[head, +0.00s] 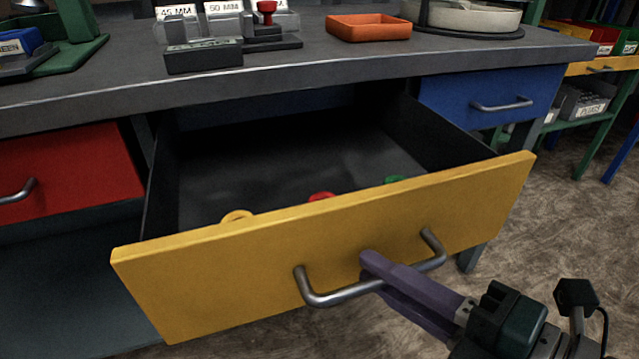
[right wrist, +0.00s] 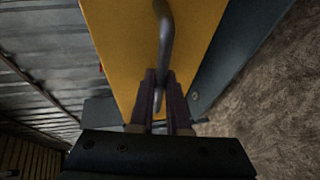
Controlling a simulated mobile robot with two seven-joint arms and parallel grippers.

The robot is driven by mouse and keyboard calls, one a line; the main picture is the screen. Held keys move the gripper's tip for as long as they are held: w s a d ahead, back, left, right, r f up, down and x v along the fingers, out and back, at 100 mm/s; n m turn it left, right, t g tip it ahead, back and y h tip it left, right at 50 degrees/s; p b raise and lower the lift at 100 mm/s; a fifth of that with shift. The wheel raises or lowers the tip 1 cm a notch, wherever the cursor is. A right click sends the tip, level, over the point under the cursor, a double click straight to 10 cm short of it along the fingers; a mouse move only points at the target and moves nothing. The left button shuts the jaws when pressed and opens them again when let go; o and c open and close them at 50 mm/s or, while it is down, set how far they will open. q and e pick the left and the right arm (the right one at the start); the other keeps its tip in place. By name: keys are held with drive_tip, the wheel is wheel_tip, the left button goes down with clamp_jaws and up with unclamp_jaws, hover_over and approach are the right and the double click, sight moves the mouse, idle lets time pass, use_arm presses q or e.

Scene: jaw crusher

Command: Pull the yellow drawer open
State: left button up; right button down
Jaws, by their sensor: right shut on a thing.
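The yellow drawer (head: 330,255) stands well out from under the grey workbench, its dark inside showing. Its metal bar handle (head: 325,297) is on the front face. In the right wrist view the fingers (right wrist: 160,95) close on the handle bar (right wrist: 164,35) in front of the yellow face (right wrist: 110,40). Inside the drawer, the tops of a yellow (head: 237,216), a red (head: 321,196) and a green (head: 396,179) item show; the front panel hides the rest. My left gripper is not in view.
A red drawer (head: 70,172) is at the left and a blue drawer (head: 490,103) at the right, both with metal handles. The workbench top (head: 300,70) holds labelled bins, an orange tray (head: 369,27) and a pale round dish (head: 462,14). Bare floor (head: 565,215) lies at the right.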

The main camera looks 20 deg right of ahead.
drive_tip(key=c, duration=0.9)
unclamp_jaws()
drive_tip(key=v, duration=1)
drive_tip(key=shift+r+p, duration=0.1)
drive_tip(key=shift+p, duration=0.3)
